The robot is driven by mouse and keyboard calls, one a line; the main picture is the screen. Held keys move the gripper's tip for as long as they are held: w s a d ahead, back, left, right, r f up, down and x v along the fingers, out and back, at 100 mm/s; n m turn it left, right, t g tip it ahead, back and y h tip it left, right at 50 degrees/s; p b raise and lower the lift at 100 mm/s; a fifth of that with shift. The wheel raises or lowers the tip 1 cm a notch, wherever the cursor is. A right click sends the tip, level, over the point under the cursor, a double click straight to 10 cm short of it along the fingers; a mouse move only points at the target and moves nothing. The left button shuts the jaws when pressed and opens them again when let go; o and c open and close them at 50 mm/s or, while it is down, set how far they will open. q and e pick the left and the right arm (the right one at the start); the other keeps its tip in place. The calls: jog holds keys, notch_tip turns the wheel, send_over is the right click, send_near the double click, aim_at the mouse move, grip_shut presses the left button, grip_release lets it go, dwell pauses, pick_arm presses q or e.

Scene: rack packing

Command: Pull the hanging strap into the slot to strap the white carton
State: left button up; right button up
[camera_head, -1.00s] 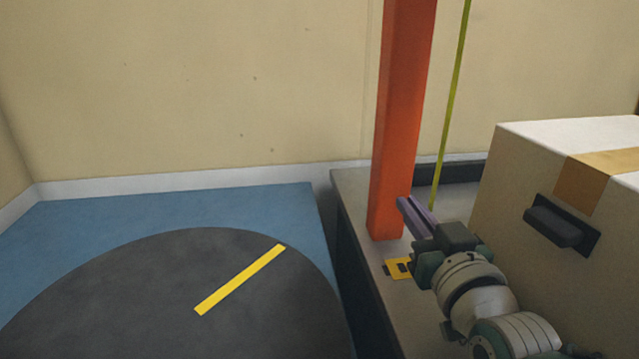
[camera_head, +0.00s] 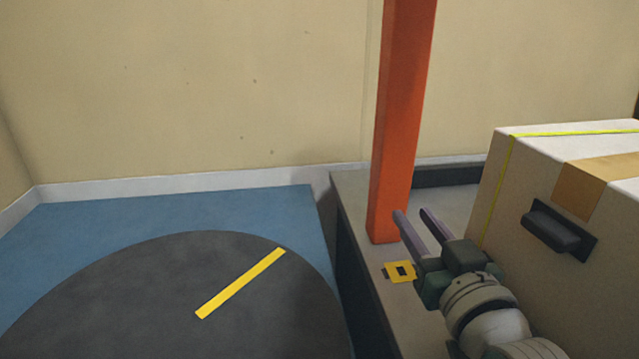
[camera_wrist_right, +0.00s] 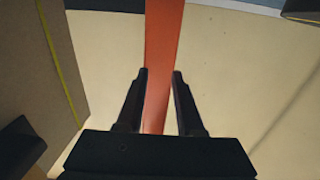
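The white carton (camera_head: 527,203) stands at the right in the head view, with a brown tape band and a dark handle on its near side. The yellow-green strap (camera_head: 505,178) now runs across the carton's top and down its left side. It also shows along the carton in the right wrist view (camera_wrist_right: 62,75). A yellow frame with a dark slot (camera_head: 401,271) sits on the grey surface near the post's foot. My right gripper (camera_head: 416,214) is open and empty, between the orange post and the carton. My left gripper is not in view.
An orange post (camera_head: 403,110) rises just left of my right gripper; it also stands behind the fingers in the right wrist view (camera_wrist_right: 163,50). The grey platform (camera_head: 350,195) has a raised dark back edge. A blue floor area (camera_head: 150,212) with a dark disc lies left.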

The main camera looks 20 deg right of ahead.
jog(key=p+v, duration=0.1)
jog(key=v, duration=0.6)
jog(key=shift+s+p, duration=0.3)
jog(key=shift+s, duration=0.1)
